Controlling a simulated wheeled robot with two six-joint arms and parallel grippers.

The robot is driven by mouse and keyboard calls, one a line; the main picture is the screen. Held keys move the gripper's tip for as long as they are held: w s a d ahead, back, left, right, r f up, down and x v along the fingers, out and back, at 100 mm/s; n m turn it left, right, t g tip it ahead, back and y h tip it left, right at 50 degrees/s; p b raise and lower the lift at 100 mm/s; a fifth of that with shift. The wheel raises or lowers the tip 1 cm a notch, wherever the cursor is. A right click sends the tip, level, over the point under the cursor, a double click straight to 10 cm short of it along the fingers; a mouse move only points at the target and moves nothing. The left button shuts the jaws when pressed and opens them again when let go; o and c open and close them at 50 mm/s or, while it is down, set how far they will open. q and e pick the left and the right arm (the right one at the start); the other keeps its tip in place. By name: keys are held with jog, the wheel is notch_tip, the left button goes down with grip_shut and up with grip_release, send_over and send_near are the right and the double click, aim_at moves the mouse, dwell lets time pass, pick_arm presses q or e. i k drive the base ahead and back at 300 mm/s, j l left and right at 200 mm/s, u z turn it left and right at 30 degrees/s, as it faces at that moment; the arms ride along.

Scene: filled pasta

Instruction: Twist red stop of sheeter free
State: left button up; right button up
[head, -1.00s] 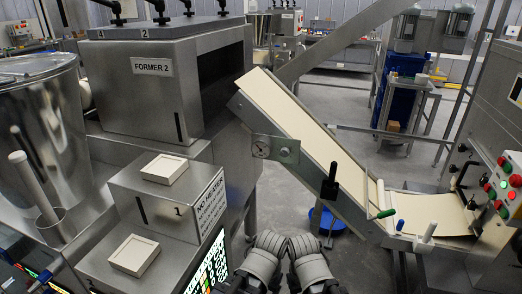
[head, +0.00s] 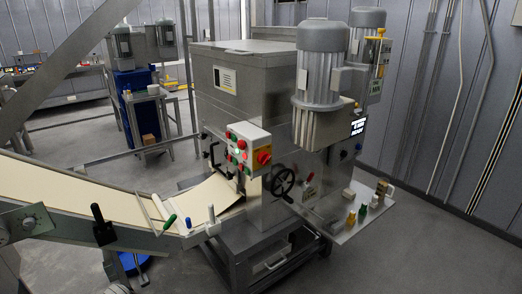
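The sheeter (head: 262,95) is the large steel machine in the middle of the head view, with a dough sheet (head: 205,198) coming out at its left. A control box (head: 243,133) with red and green buttons is on its near side. The red stop (head: 264,157) is a round red knob on a yellow plate on the box's right face. Nothing touches it. Neither gripper can be made out; a small grey piece shows at the bottom left edge, and I cannot tell what it is.
A black handwheel (head: 283,181) is just below right of the box. A shelf (head: 345,222) with small coloured items juts out at right. The conveyor (head: 75,197) with upright handles runs along the left. The floor (head: 420,262) at front right is clear.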

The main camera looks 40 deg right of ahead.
aim_at(244, 146)
jog(key=z, duration=1.35)
jog(key=i, duration=0.15)
jog(key=j+u, duration=0.05)
